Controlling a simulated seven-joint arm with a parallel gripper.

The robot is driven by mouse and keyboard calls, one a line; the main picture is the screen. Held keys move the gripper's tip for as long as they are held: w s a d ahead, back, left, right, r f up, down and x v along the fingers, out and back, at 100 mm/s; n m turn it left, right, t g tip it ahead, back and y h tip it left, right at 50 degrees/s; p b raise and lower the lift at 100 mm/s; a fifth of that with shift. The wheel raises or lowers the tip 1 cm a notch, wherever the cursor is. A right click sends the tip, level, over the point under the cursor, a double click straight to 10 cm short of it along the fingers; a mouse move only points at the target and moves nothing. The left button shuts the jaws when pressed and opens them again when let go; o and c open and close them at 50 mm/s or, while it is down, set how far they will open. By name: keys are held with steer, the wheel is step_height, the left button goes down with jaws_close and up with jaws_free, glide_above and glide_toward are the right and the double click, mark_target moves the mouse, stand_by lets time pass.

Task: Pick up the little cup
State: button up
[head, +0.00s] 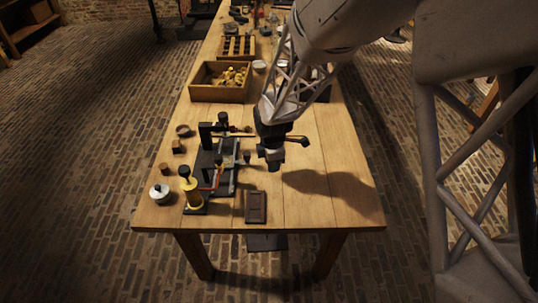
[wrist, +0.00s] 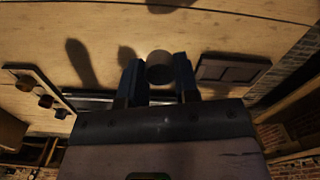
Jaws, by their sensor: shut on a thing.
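The little cup (wrist: 160,66) is a small grey round thing in the wrist view, between my gripper's two dark fingers. My gripper (head: 273,158) is shut on it and hangs over the right-middle of the wooden table in the head view. The cup shows there only as a small greyish shape (head: 275,164) at the fingertips. The gripper's shadow lies on the table to the right, so the cup appears to be above the wood. The wrist view also shows my gripper (wrist: 158,82) from behind; the inside of the cup is hard to make out.
A black apparatus (head: 213,160) stands left of my gripper, with a brass column (head: 193,192) in front. A dark rectangular tray (head: 256,207) lies near the front edge. A white lidded pot (head: 160,193) stands at front left. A wooden crate (head: 205,94) is farther back. The right front is clear.

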steer(key=shift+s+d+r, duration=0.1)
steer(key=shift+s+d, duration=0.1)
steer(key=shift+s, duration=0.65)
steer(key=shift+w, duration=0.15)
